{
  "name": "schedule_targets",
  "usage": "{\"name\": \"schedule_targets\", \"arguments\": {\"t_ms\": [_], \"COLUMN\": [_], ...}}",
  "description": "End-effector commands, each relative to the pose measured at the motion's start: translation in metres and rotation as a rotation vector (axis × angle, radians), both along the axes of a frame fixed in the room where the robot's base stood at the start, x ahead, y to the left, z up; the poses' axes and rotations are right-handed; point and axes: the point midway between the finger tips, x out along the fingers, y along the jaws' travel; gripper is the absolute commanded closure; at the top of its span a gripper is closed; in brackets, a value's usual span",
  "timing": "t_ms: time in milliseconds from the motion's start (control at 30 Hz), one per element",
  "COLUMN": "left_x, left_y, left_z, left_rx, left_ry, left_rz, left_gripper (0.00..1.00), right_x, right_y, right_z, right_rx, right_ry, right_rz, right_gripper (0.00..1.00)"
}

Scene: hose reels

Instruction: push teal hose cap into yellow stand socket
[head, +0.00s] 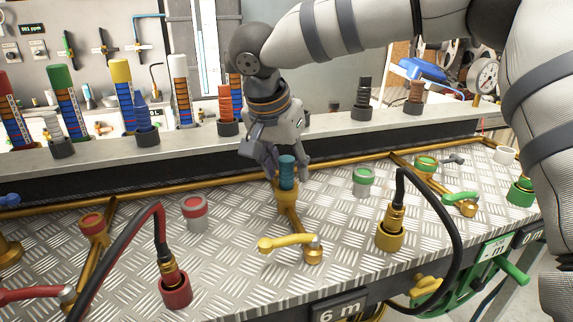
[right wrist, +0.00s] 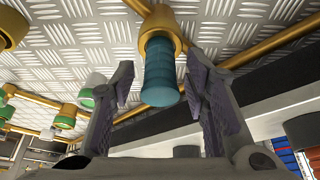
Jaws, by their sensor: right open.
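The teal hose cap (head: 287,170) stands upright in the top of the yellow stand socket (head: 287,200), on the metal plate bench. In the right wrist view the teal cap (right wrist: 160,75) sits in the mouth of the yellow socket (right wrist: 158,22). How deep it is seated I cannot tell. My right gripper (head: 285,172) is above and around the cap. In the right wrist view its two fingers (right wrist: 160,88) are spread on either side of the cap, with gaps between. My left gripper is not in view.
A yellow valve handle (head: 287,242) lies just in front of the socket. A black hose on a yellow fitting (head: 390,235) stands to the right, a red-based hose fitting (head: 175,288) to the left. Red (head: 195,208) and green (head: 364,182) capped stubs stand nearby. A grey ledge (head: 200,137) runs behind.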

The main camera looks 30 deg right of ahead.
Motion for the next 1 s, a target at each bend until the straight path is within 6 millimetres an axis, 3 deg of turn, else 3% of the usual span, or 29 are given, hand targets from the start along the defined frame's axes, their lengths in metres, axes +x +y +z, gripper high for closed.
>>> {"name": "schedule_targets", "arguments": {"t_ms": [167,400,533,700,1000], "left_x": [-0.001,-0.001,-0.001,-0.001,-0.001], "left_y": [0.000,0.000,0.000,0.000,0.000], "left_z": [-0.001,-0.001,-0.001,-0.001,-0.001], "left_rx": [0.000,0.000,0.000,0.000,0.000], "left_ry": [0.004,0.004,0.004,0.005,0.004], "left_rz": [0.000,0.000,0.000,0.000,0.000], "left_gripper": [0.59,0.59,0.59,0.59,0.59], "right_x": [-0.002,-0.016,-0.021,-0.024,-0.024], "right_y": [0.005,0.027,0.035,0.040,0.040], "right_z": [0.019,0.080,0.103,0.114,0.115], "right_rx": [0.001,0.001,0.000,-0.001,0.000], "right_ry": [-0.003,-0.003,-0.001,0.001,0.002], "right_rz": [0.001,0.000,0.000,0.001,0.001], "right_gripper": [0.58,0.58,0.58,0.58,0.58]}}
